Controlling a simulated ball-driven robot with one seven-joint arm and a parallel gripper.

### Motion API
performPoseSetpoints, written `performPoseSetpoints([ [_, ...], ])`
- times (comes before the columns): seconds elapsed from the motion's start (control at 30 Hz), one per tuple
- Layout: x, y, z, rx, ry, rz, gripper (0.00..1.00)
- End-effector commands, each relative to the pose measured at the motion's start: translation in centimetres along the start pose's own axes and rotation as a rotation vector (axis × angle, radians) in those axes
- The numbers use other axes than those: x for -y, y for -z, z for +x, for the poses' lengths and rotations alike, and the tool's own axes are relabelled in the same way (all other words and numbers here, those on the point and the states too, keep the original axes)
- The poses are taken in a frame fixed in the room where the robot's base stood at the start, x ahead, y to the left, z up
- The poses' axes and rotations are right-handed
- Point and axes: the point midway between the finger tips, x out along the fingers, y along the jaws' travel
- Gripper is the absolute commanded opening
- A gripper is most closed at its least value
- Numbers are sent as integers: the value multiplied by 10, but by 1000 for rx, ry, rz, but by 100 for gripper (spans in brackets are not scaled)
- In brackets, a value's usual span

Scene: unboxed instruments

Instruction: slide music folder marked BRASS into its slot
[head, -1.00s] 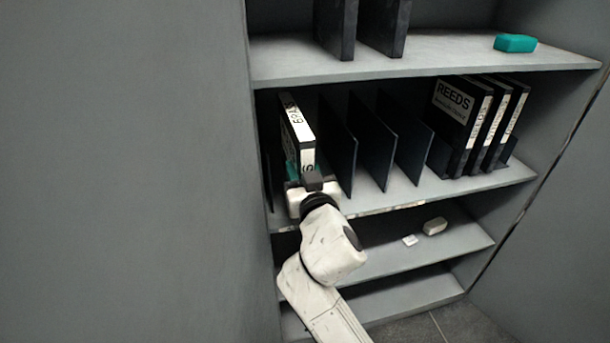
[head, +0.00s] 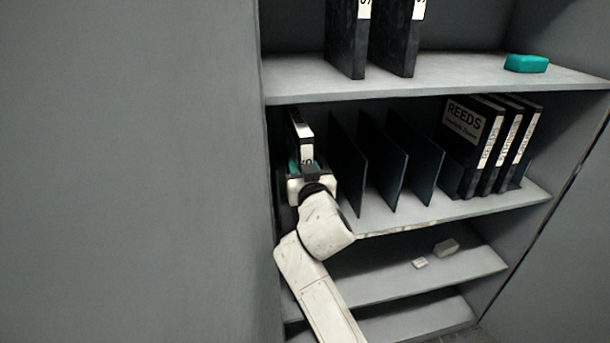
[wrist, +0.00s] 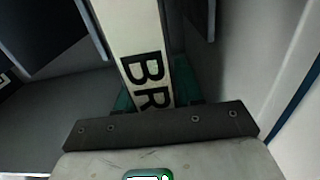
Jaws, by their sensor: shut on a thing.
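The BRASS folder (head: 303,137) is a black folder with a white spine label, standing upright at the left end of the middle shelf. Its label, reading "BR" with the rest hidden, shows in the wrist view (wrist: 145,65). My gripper (head: 308,170) is shut on the folder's spine end, with teal finger pads on its sides (wrist: 150,100). The folder lies between the cabinet's left wall and the first dark divider (head: 347,160). Its depth in the slot and its lower edge are hidden by my gripper.
More dark dividers (head: 384,165) stand to the right with empty gaps between. Several REEDS-type folders (head: 465,145) stand at the shelf's right. Two dark folders (head: 347,45) and a teal object (head: 526,64) are on the shelf above. Small pale objects (head: 446,248) lie on the shelf below.

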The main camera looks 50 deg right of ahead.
Motion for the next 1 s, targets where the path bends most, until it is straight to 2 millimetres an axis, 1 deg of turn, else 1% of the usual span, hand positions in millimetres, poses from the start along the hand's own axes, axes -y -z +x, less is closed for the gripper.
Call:
performPoseSetpoints([
  [0.1, 0, 1, 11, -5, 0, 0, 0],
  [0.7, 0, -2, 63, -5, -1, 0, 0],
  [1.0, 0, -2, 81, -4, 0, 1, 0],
])
